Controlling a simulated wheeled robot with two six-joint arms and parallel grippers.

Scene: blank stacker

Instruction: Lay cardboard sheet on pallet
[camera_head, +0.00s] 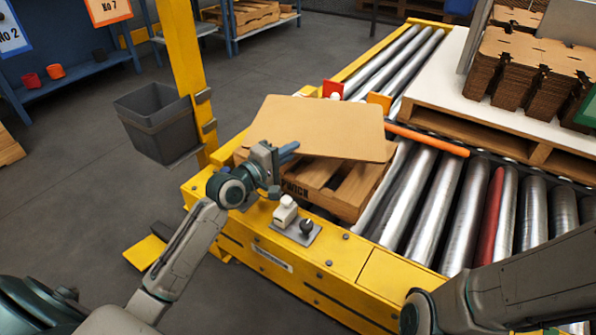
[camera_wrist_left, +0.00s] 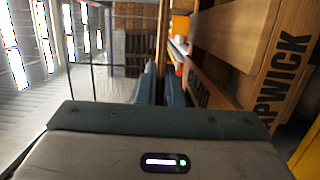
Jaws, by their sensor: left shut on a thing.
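The tan cardboard sheet (camera_head: 320,125) is roughly level over the wooden pallet (camera_head: 350,190) and hides its far part. The pallet's near boards and printed side show; whether the sheet touches the pallet is unclear. My left gripper (camera_head: 288,153) is shut on the sheet's near left edge. In the left wrist view, the gripper's fingers (camera_wrist_left: 160,85) point away from the camera, with the pallet's lettered side (camera_wrist_left: 280,60) at the right. The sheet is hard to make out there. My right arm enters at the lower right, but its gripper is out of view.
The pallet sits on a yellow-framed roller conveyor (camera_head: 440,205). A control box with a white button (camera_head: 285,207) is on the near frame. An orange bar (camera_head: 425,138) lies right of the sheet. Stacked cardboard (camera_head: 530,70) stands at the right; a grey bin (camera_head: 158,120) hangs left.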

